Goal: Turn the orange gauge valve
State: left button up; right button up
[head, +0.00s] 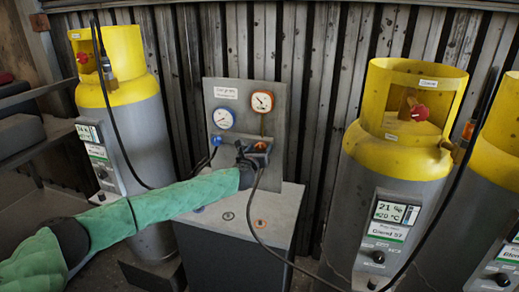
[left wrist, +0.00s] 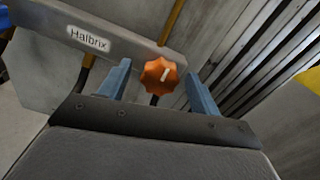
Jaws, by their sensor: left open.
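The orange gauge valve (left wrist: 160,75) is a lobed knob with a pale pointer mark. In the left wrist view it sits between the two blue fingers of my left gripper (left wrist: 162,85), which is open. I cannot tell whether the fingers touch it. In the head view my left gripper (head: 250,155) is at the grey gauge panel (head: 240,95), below the orange-rimmed gauge (head: 262,102), and hides most of the orange knob (head: 260,146). My right gripper is not in view.
A blue-rimmed gauge (head: 223,118) with a blue valve (head: 216,140) is left of it. Yellow-topped cylinders stand at the left (head: 125,110) and right (head: 390,170). A black hose (head: 265,240) hangs from the panel over the grey pedestal (head: 235,225).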

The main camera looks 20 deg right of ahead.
pick_arm(q)
jog(key=shift+c, duration=0.4)
jog(key=c, duration=0.9)
